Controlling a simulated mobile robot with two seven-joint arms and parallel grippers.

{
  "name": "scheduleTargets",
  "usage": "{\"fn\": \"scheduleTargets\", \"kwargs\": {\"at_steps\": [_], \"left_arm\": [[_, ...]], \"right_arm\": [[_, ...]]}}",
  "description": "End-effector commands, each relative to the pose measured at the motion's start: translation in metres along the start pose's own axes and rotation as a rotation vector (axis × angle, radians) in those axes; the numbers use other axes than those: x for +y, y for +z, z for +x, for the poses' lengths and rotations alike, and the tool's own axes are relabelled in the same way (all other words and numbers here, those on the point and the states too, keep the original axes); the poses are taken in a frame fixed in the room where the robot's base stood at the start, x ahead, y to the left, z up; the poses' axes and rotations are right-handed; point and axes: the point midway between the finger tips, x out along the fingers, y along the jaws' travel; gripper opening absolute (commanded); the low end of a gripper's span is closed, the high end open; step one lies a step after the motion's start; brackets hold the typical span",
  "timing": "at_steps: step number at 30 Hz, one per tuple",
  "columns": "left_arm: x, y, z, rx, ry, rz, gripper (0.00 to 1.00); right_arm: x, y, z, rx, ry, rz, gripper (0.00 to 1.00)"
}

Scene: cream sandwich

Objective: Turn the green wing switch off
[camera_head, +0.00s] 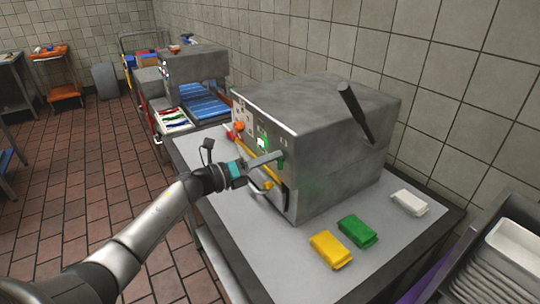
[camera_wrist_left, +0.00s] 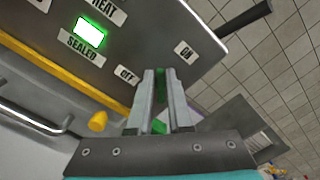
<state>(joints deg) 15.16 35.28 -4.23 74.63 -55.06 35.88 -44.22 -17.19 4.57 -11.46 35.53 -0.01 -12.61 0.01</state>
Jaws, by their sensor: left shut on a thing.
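The green wing switch (camera_head: 281,163) is on the front panel of a grey box-shaped machine (camera_head: 335,165). My left gripper (camera_head: 279,155) is at the panel and shut on the switch. In the left wrist view, green parts of the switch (camera_wrist_left: 160,76) show between the two fingers (camera_wrist_left: 162,88); the rest is hidden. An "OFF" label (camera_wrist_left: 126,75) is left of the fingers and an "ON" label (camera_wrist_left: 183,49) is to their upper right. I cannot tell exactly which way the switch points. A green lit display (camera_wrist_left: 89,32) is above a "SEALED" label. My right gripper is not in view.
A black lever (camera_head: 356,114) sticks out of the machine's right side. A yellow bar and a handle run along the machine's front. A tray rack (camera_head: 500,255) stands at right.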

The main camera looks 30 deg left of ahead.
Motion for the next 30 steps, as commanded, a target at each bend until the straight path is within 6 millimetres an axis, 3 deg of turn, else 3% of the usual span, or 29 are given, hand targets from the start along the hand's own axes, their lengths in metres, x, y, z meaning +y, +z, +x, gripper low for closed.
{"fn": "scheduleTargets", "kwargs": {"at_steps": [18, 30], "left_arm": [[0.007, -0.003, -0.001, 0.004, 0.004, -0.560, 0.00], [0.009, -0.006, 0.000, 0.005, 0.004, -0.751, 0.00]], "right_arm": [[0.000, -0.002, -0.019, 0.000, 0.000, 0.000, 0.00], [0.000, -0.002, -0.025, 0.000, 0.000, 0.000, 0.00]]}}
